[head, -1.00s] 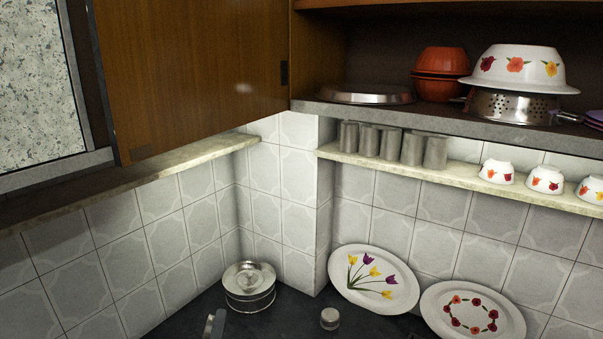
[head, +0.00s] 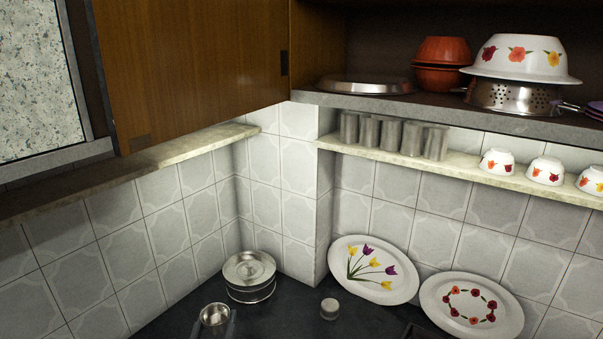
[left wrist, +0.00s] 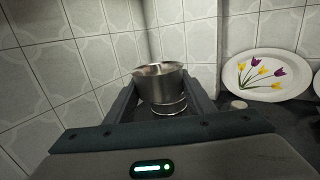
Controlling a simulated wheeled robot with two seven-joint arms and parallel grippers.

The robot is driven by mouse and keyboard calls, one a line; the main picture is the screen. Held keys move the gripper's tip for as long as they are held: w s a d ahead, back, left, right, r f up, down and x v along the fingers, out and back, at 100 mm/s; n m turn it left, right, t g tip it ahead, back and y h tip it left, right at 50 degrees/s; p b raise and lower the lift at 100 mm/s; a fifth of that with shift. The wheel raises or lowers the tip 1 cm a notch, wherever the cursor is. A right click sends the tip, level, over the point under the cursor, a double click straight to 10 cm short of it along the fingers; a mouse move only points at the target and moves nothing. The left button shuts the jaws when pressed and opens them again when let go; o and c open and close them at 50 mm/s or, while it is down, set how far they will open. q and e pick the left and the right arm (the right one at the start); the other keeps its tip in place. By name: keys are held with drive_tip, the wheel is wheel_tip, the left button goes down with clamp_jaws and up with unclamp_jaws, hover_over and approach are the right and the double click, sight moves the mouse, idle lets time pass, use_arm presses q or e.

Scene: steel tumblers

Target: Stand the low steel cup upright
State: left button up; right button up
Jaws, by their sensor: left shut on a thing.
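The low steel cup (head: 214,316) is at the bottom left of the head view, mouth up and looking upright. My left gripper (head: 216,325) is shut on it, with one finger on each side. In the left wrist view the cup (left wrist: 160,85) sits between the two dark fingers, its rim at the top. Whether its base touches the counter cannot be told. My right gripper is not in view.
A round lidded steel container (head: 249,277) stands behind the cup in the corner. A small pale-topped jar (head: 329,309) is to the right. A tulip plate (head: 345,283) and a rose plate (head: 441,312) lean on the tiles. Dark counter (head: 285,312) lies bare between container and jar.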

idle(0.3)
use_arm(q)
drive_tip(key=s+f+b, duration=0.3)
drive_tip(key=s+b, duration=0.5)
drive_tip(key=s, duration=0.1)
drive_tip(key=s+f+b, duration=0.4)
drive_tip(key=s+b, duration=0.3)
drive_tip(key=s, duration=0.3)
drive_tip(key=shift+s+b, duration=0.3)
drive_tip(key=shift+b, duration=0.05)
drive_tip(key=shift+d, duration=0.1)
